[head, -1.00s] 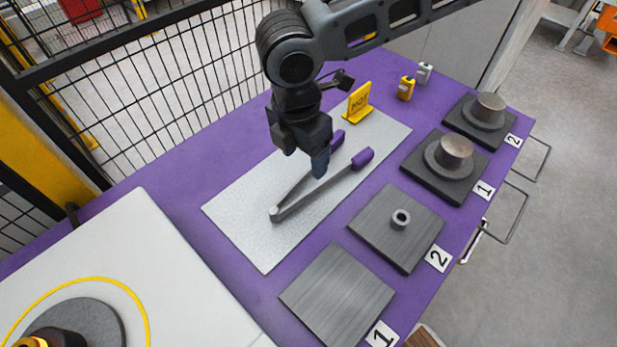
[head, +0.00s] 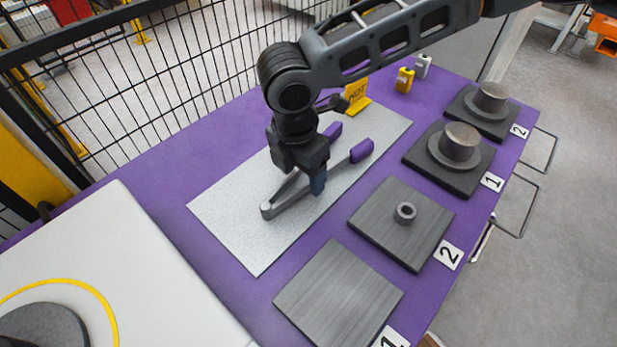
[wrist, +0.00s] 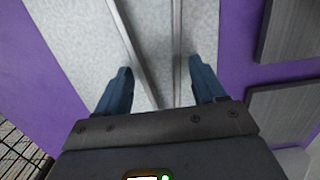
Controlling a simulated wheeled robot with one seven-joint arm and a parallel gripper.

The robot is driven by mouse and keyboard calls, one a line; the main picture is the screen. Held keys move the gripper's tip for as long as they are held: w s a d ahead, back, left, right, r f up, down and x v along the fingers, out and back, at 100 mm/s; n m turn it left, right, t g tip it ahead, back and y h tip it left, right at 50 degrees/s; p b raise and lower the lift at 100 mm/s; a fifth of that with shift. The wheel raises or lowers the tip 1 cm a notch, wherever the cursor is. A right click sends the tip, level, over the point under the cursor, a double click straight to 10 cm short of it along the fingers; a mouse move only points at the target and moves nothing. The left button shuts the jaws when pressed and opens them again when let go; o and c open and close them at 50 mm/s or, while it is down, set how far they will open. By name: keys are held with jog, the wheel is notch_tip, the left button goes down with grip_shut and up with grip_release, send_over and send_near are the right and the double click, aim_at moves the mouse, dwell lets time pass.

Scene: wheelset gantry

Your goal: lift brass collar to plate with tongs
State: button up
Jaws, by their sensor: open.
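The tongs (head: 286,203) lie on a pale speckled mat (head: 245,225), with grey arms spread in a V and purple ends (head: 362,150) toward the back right. My gripper (head: 314,183) points down, low over the tongs' arms. In the wrist view both arms of the tongs (wrist: 177,45) run between my open blue fingers (wrist: 160,82); contact cannot be told. Grey plate 1 (head: 338,292) is bare. Grey plate 2 (head: 385,235) bears a small grey ring (head: 405,212). I cannot make out the brass collar now; the grey disc (head: 45,328) at bottom left is cut off by the frame.
Two dark bases with metal hubs (head: 460,141) (head: 490,97) stand at the back right. A yellow sign (head: 357,92) stands behind the mat, and small yellow and white items (head: 404,80) beyond it. A white surface (head: 130,270) is at left, mesh fencing behind.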

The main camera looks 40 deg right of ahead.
jog(key=shift+f, duration=0.3)
jog(key=shift+c, duration=0.3)
jog(key=c, duration=0.6)
jog(key=shift+r, duration=0.1)
jog(key=shift+c, duration=0.2)
notch_tip(320, 180, up, 12)
jog(key=p, duration=1.1)
